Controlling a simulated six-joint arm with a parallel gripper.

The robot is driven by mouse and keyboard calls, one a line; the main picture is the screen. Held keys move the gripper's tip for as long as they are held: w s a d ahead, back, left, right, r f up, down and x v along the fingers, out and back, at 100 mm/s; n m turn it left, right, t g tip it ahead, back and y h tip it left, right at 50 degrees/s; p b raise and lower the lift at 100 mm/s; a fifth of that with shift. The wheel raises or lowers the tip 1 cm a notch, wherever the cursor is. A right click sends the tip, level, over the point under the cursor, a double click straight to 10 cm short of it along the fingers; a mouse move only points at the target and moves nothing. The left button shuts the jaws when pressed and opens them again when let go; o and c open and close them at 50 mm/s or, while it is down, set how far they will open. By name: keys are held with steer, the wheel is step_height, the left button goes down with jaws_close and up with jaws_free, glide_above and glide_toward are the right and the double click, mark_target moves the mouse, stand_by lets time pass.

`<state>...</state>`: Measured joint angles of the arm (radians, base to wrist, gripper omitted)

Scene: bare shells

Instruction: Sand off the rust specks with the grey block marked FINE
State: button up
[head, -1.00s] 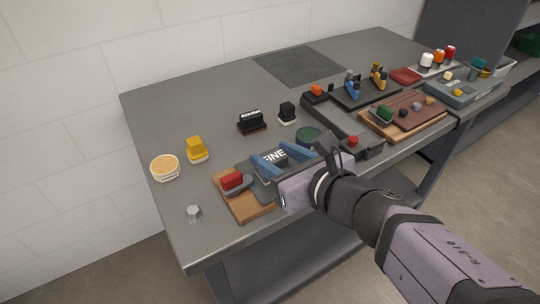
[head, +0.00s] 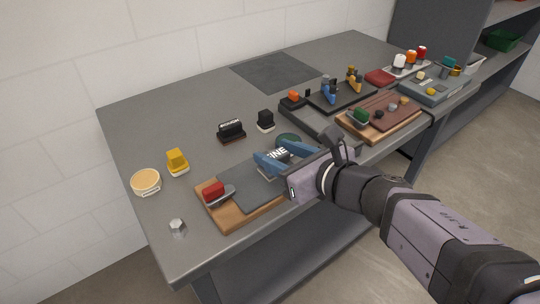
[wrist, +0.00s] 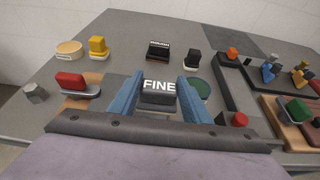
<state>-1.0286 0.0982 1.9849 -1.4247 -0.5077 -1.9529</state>
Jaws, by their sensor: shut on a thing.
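My gripper (head: 284,157) has blue fingers shut on the grey block marked FINE (wrist: 159,99), its white label facing up. In the head view the block (head: 275,160) is over the right part of a dark grey plate (head: 245,182); I cannot tell whether it touches. The plate lies on a wooden board (head: 230,222). A red-handled clamp (head: 214,193) sits at its left end, and another red knob (wrist: 240,119) shows right of my gripper in the wrist view. My gripper hides the plate's right part. I cannot make out any rust specks.
Behind the plate stand a black block marked ROUGH (head: 231,131), a small black block (head: 265,121) and a green disc (head: 289,139). A yellow-topped piece (head: 177,161), round tin (head: 146,181) and hex nut (head: 177,226) are left. Trays with several parts (head: 380,118) fill the right.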

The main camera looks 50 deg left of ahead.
steer(key=shift+w+f, duration=0.1)
steer(key=shift+w, duration=0.35)
steer(key=shift+r+p, duration=2.65)
steer(key=shift+r, duration=0.4)
steer(key=shift+r+p, duration=1.25)
steer(key=shift+r, duration=0.3)
